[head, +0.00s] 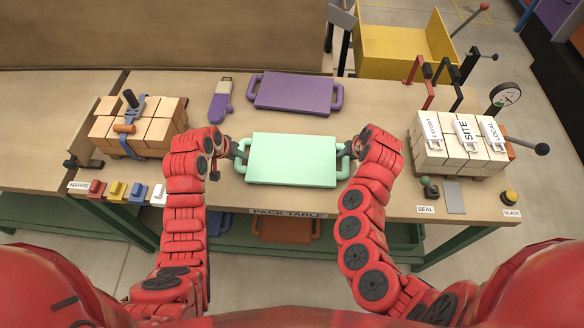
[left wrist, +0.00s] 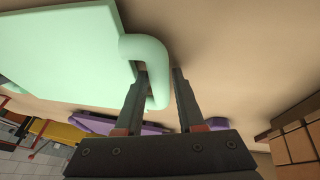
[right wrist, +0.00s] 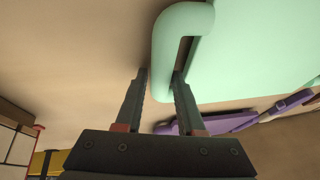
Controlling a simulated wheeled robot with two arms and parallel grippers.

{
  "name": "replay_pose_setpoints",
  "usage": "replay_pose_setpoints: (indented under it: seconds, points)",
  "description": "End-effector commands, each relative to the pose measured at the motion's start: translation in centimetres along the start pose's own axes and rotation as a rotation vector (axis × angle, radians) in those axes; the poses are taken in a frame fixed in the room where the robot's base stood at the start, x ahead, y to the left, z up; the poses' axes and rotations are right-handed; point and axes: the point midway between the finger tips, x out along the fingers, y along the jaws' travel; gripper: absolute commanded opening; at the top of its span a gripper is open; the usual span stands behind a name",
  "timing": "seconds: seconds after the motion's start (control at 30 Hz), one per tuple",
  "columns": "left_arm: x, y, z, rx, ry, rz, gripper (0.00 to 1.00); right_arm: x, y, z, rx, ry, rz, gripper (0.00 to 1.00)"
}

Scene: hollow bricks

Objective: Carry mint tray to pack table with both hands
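The mint tray (head: 292,158) lies flat over the front middle of the pack table (head: 372,196), with a loop handle at each short end. My left gripper (head: 236,150) is at its left handle; in the left wrist view its fingers (left wrist: 160,72) stand either side of the handle bar (left wrist: 157,85), one inside the loop, with a narrow gap at the outer finger. My right gripper (head: 348,150) is at the right handle; in the right wrist view its fingers (right wrist: 161,74) straddle the bar (right wrist: 164,60) likewise, with a slim outer gap. Both look open around the handles.
A purple tray (head: 295,92) lies just behind the mint one, with a purple tool (head: 220,106) to its left. Strapped bricks (head: 150,128) stand at left, and labelled pale bricks (head: 455,152) at right. Coloured blocks (head: 118,190) line the front left edge. A yellow bin (head: 395,50) stands behind.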

Motion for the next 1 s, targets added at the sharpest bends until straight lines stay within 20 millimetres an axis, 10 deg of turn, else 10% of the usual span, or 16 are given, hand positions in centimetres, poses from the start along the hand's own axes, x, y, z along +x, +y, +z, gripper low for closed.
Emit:
replay_pose_setpoints:
  seconds: [0.1,0.5,0.77,1.0]
  points:
    - [-0.19,0.08,-0.11,0.0,0.001,0.001,0.61,-0.19,-0.09,-0.1,0.0,0.001,-0.001,0.61]
    - [-0.18,0.36,-0.15,0.002,0.001,0.007,0.5,-0.16,-0.38,-0.06,-0.002,-0.001,-0.007,0.61]
    - [-0.17,0.5,-0.15,0.003,0.001,0.01,0.97,-0.14,-0.53,-0.04,-0.003,-0.001,-0.01,0.61]
    - [-0.13,0.7,-0.15,0.004,0.001,0.013,0.98,-0.11,-0.78,0.02,-0.004,-0.003,-0.015,0.61]
